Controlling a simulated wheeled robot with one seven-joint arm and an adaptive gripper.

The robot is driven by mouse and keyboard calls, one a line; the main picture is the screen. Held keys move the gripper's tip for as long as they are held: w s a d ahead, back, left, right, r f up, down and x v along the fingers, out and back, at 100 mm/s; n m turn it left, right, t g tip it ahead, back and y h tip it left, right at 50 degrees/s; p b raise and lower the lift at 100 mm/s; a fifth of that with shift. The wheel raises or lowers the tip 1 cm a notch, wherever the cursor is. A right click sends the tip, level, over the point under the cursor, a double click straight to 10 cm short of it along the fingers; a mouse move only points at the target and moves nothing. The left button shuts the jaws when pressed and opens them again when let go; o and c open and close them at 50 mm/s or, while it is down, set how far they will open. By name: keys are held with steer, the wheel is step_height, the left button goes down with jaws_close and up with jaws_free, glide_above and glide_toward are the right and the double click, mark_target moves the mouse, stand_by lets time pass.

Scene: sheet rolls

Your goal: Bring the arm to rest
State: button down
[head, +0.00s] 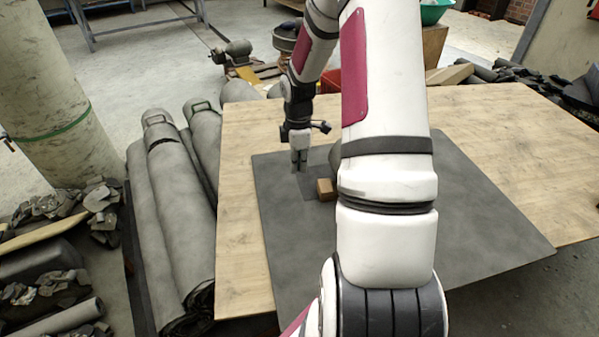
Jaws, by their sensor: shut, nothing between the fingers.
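My gripper (299,162) points down over the dark sheet (489,232) on the wooden table, left of the picture's middle. Its fingers are together and hold nothing. My white and magenta arm rises in front of the camera and bends over to the gripper, hiding the middle of the table. A small brown block (325,189) sits on the sheet just right of and below the gripper. A greyish rounded thing shows beside the block, mostly hidden behind my arm.
The wooden table (238,222) has free room to the right. Grey sheet rolls (172,205) lie left of it. A concrete pillar (42,85) and rubble (45,204) are farther left. A green bowl (435,10) and dark scraps (545,88) are behind.

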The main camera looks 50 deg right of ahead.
steer(key=shift+r, duration=0.3)
steer(key=s+a+r+m+h, duration=0.1)
steer(key=s+a+r+m, duration=0.25)
steer(key=a+r, duration=0.55)
steer(key=s+a+r+m+h, duration=0.15)
steer(key=s+a+r, duration=0.45)
steer(key=r, duration=0.6)
steer(key=s+a+r+m+t+y, duration=0.1)
steer(key=s+a+r+m, duration=0.15)
steer(key=s+a, duration=0.45)
steer(key=s+a+r+m+y, duration=0.25)
steer(key=s+a, duration=0.35)
steer(key=s, duration=0.4)
step_height(320, 180, up, 16)
steer(key=t+h+p, duration=0.1)
steer(key=t+p, duration=0.2)
steer(key=p, duration=1.1)
steer(key=shift+w+d+f+m+p, duration=0.2)
steer(key=shift+w+m+p, duration=0.1)
steer(key=shift+w+p, duration=0.1)
